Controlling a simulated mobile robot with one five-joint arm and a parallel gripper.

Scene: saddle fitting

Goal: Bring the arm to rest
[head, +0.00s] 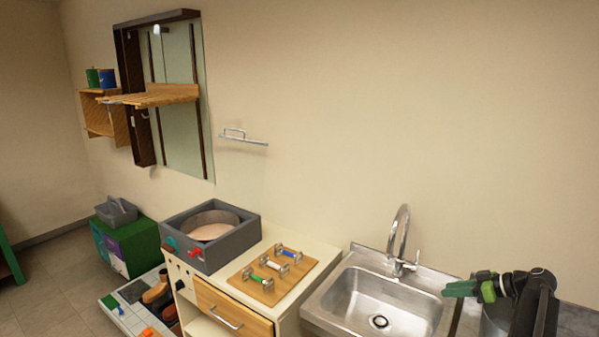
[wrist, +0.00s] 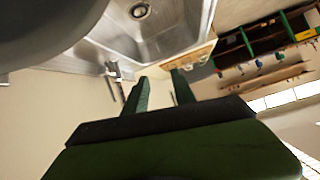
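My gripper (head: 447,289) has green fingers and hangs at the right of the head view, pointing left over the right end of the sink (head: 345,308). My dark arm rises from the bottom right corner behind it. In the wrist view the two fingers of my gripper (wrist: 160,77) stand apart with a gap between them, and nothing is held. A wooden board (head: 240,283) with metal saddles and green, white and blue pieces lies on the cabinet, well left of my gripper. How the pieces sit in the saddles is too small to tell.
A curved faucet (head: 399,235) stands behind the sink, left of my gripper. A grey cylindrical container (head: 494,322) is close below the gripper, partly hidden by my arm. A grey box with a round pan (head: 212,225) sits on the cabinet. The wall above is mostly clear.

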